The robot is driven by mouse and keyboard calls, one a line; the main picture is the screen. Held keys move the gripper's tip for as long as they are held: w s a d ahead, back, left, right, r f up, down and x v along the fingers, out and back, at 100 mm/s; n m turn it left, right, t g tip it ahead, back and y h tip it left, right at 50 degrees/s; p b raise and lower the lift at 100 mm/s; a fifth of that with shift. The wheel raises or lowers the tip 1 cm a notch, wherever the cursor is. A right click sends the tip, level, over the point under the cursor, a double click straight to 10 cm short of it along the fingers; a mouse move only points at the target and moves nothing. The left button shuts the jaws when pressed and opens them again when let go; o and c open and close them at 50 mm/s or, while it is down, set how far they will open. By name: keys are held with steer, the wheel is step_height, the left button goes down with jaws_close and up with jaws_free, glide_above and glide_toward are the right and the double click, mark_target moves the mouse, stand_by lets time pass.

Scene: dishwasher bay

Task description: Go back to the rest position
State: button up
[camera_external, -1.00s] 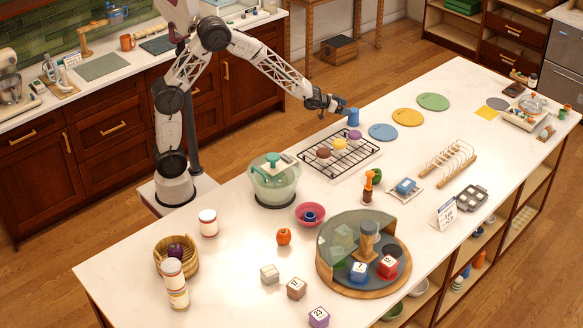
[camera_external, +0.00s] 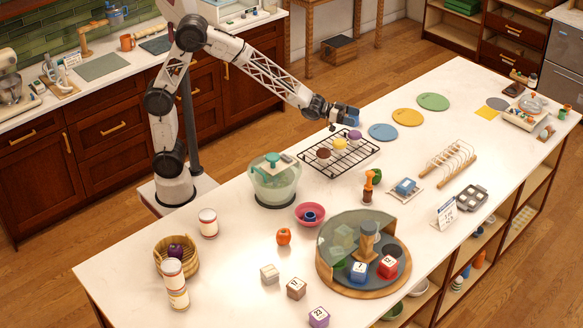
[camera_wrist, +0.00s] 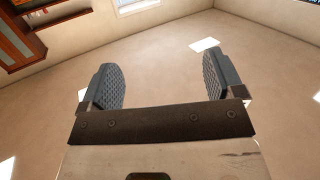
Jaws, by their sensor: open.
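My gripper (camera_external: 346,117) is above the far edge of the white island, just behind the black wire rack (camera_external: 318,162). It points outward to the right in the external view. In the wrist view its two dark ribbed fingers (camera_wrist: 163,85) stand wide apart with nothing between them.
Blue (camera_external: 383,132), yellow (camera_external: 407,117) and green (camera_external: 433,102) discs lie right of the gripper. A clear pot (camera_external: 275,185) stands left of the rack. A round wooden tray (camera_external: 340,288) with a curved clear screen and cubes is nearer. Space above the island looks free.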

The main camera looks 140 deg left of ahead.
steer(key=s+d+r+m+g+h, duration=0.1)
steer(key=s+d+g+h, duration=0.15)
steer(key=d, duration=1.35)
steer(key=s+d+r+m+g+h, duration=0.1)
steer(key=d+g, duration=0.2)
steer(key=d, duration=1.4)
steer(key=s+d+f+m+g+h, duration=0.2)
steer(key=s+d+g, duration=0.1)
steer(key=s+d, duration=1)
steer(key=s+d+f+m+g+h, duration=0.2)
steer(key=s+d+f+g+h, duration=0.1)
steer(key=s+d, duration=1)
steer(key=shift+s+d+f+m+g, duration=0.15)
steer(key=shift+s+d+m+g, duration=0.1)
steer(key=shift+s+m+g, duration=0.15)
